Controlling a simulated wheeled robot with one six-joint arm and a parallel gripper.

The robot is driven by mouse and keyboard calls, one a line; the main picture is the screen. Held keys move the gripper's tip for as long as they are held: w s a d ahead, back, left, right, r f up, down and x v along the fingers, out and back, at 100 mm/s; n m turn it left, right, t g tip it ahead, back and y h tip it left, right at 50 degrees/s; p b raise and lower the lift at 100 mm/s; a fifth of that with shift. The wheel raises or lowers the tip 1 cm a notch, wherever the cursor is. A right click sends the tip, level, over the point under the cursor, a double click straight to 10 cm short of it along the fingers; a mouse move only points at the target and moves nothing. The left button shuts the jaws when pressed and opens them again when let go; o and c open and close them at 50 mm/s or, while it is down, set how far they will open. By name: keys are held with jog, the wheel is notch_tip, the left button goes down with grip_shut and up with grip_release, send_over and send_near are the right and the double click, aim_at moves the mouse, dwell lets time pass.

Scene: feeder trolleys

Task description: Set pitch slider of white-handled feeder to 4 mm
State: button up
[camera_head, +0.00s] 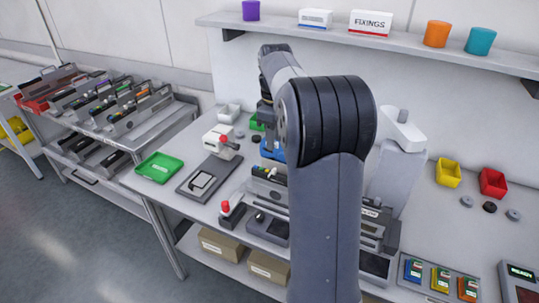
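My gripper (268,128) hangs down at the far end of my arm, over the bench. Its fingertips are too small and dark to make out, so I cannot tell whether they are open. Just below it a grey feeder (267,186) with small coloured parts on top sits on the bench, partly hidden by my arm. I cannot tell its handle colour or read a pitch slider. Several more feeders (110,100) with differently coloured handles stand in a row on the trolley at left. No white handle can be picked out for sure.
My arm blocks the bench middle. A green tray (159,167), a white device with a red knob (221,141) and a red-topped lever (227,209) stand left. Yellow (448,172) and red (492,182) bins stand right. A shelf (335,35) runs above.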

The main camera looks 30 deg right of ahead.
aim_at(274, 169)
notch_tip(274, 169, down, 11)
jog(key=shift+r+p, duration=0.15)
jog(key=shift+p, duration=0.25)
jog(key=shift+c, duration=0.4)
grip_shut()
